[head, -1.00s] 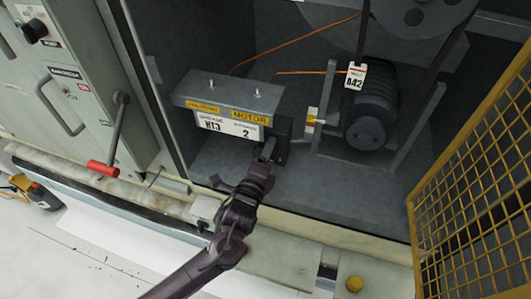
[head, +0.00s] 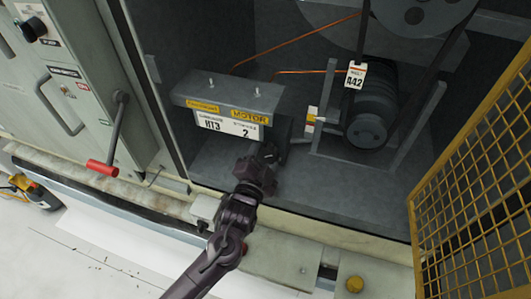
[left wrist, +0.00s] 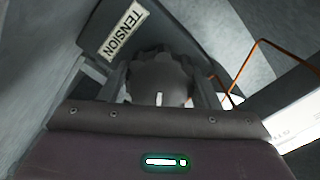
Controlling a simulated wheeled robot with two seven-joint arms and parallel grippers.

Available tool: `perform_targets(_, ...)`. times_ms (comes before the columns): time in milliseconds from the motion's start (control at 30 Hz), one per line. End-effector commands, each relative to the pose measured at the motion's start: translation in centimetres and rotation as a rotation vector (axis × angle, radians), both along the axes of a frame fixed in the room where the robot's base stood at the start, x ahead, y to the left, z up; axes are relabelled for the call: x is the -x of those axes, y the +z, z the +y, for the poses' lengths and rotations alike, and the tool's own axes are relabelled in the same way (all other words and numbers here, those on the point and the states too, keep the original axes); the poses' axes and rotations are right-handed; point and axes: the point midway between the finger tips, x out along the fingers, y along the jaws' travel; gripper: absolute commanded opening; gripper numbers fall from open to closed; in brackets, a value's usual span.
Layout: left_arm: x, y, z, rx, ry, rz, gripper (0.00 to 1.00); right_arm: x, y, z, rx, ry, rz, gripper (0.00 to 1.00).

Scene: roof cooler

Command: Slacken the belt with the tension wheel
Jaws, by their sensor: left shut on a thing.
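The tension wheel (left wrist: 158,75), a dark knob with a notched rim and a white mark, shows in the left wrist view beside a white TENSION label (left wrist: 122,30). My left gripper (left wrist: 165,95) is shut on the wheel, one finger on each side. In the head view my left gripper (head: 269,152) is at the lower right end of the motor's housing and hides most of the wheel. The belt (head: 362,38) is a dark strip running up from the motor pulley, with a white A42 tag (head: 355,75) in front of it. My right gripper is not in view.
The motor housing (head: 228,105) with yellow and white labels stands just behind my gripper. A grey post (head: 327,95) and the dark motor (head: 375,115) are to the right. A yellow mesh door (head: 475,180) stands at the right, and a red-handled lever (head: 103,167) at the left.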

Motion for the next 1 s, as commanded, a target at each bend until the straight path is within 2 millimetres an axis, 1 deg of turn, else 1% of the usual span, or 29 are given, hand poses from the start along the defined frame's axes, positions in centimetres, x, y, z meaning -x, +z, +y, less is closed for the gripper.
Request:
perform_targets(300,0.07,-0.18,-0.03,0.286,0.001,0.097,0.33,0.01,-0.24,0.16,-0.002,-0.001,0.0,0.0)
perform_targets(600,0.07,-0.15,-0.03,0.521,0.0,0.172,0.33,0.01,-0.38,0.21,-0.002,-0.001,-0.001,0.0)
perform_targets(800,0.04,-0.11,-0.03,0.631,0.0,0.208,0.33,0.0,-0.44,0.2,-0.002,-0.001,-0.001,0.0)
perform_targets(1000,0.04,-0.1,-0.04,0.692,0.0,0.228,0.33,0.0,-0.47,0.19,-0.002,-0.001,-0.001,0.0)
